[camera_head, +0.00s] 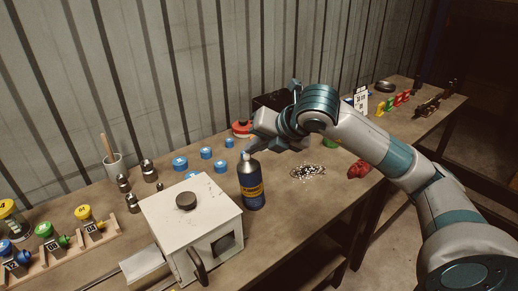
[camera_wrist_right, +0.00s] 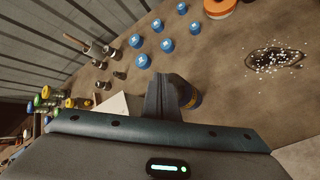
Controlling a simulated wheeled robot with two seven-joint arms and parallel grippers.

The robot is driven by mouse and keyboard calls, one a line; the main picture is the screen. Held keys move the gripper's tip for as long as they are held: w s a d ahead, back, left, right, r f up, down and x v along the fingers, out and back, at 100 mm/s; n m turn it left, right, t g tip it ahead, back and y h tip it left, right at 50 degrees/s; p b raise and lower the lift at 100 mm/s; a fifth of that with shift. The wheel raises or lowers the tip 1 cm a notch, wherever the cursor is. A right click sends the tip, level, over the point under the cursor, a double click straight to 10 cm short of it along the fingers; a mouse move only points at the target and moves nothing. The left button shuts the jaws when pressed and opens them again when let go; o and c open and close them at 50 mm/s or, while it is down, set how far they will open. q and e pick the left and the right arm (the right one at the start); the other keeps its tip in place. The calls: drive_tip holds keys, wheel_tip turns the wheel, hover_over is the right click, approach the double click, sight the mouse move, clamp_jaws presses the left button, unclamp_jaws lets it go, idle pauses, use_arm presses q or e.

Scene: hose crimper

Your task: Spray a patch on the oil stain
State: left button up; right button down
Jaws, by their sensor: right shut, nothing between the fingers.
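A dark blue spray bottle (camera_head: 251,187) with a yellow label stands upright on the workbench beside the white box. My right gripper (camera_head: 249,146) is shut and empty, with its fingertips at the top of the bottle; I cannot tell whether they touch it. In the right wrist view the shut fingers (camera_wrist_right: 172,95) hide most of the bottle (camera_wrist_right: 195,99). The dark oil stain (camera_head: 308,172) lies on the bench to the right of the bottle, dotted with white specks. It also shows in the right wrist view (camera_wrist_right: 273,60). My left gripper is not in view.
The white box (camera_head: 186,218) with a black knob stands left of the bottle. Several blue caps (camera_head: 206,153), metal fittings (camera_head: 148,170) and a cup (camera_head: 113,166) lie behind it. A red cloth (camera_head: 358,169) lies right of the stain. A corrugated wall backs the bench.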

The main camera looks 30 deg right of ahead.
sight(247, 157)
drive_tip(key=shift+w+a+r+p, duration=0.2)
drive_tip(key=shift+a+r+p, duration=0.1)
drive_tip(key=shift+r+p, duration=0.25)
drive_tip(key=shift+w+a+r+p, duration=0.15)
drive_tip(key=shift+a+r+p, duration=0.2)
drive_tip(key=shift+r, duration=0.45)
drive_tip(key=shift+w+a+r+p, duration=0.2)
drive_tip(key=shift+r+p, duration=0.3)
drive_tip(key=shift+r, duration=0.15)
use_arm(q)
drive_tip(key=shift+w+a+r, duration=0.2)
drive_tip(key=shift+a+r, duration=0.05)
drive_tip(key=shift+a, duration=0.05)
use_arm(e)
drive_tip(key=shift+r, duration=0.1)
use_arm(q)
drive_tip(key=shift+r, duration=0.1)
use_arm(e)
drive_tip(key=shift+r, duration=0.1)
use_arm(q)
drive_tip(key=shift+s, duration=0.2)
use_arm(e)
drive_tip(key=shift+s, duration=0.1)
